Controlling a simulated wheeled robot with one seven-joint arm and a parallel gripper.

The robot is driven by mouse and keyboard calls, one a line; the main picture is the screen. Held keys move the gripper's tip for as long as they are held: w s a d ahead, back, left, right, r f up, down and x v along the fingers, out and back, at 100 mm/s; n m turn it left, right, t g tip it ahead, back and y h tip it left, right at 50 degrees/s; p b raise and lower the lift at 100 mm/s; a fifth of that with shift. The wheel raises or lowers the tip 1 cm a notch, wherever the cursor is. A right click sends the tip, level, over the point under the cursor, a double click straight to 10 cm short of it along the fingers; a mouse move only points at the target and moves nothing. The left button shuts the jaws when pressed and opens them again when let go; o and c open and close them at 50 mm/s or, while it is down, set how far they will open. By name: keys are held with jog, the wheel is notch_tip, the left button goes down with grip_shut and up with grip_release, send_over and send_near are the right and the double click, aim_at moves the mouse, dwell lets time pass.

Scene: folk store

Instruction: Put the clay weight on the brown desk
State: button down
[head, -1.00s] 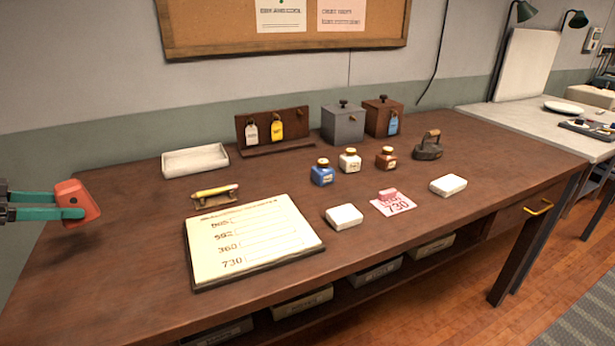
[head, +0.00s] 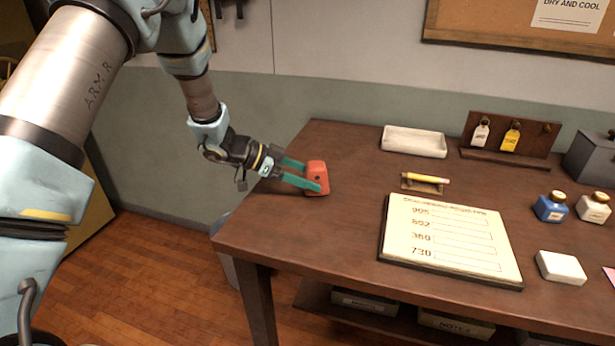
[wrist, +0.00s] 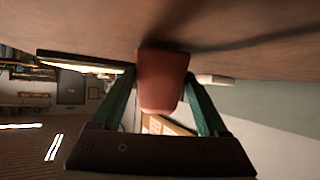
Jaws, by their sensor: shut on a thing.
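The clay weight (head: 318,174) is a small orange-red block with a dark spot on one face. It is at the left end of the brown desk (head: 345,230). My gripper (head: 311,177) reaches in from the left, with its two green fingers shut on the weight. In the wrist view the weight (wrist: 162,80) sits between the fingers, close to the desk surface (wrist: 255,45). A shadow lies right beside it on the wood. I cannot tell for sure whether its underside touches the desk.
A white tray (head: 414,143), a pen on a stand (head: 426,182) and a price board (head: 450,240) lie to the right of the weight. Ink bottles (head: 552,207) and a tag rack (head: 508,138) are farther right. Bare wood surrounds the weight.

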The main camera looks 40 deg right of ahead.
jog(key=shift+f, duration=0.25)
jog(key=shift+f, duration=0.1)
grip_release()
jog(key=shift+a, duration=0.1)
jog(key=b+v, duration=0.2)
jog(key=v, duration=1)
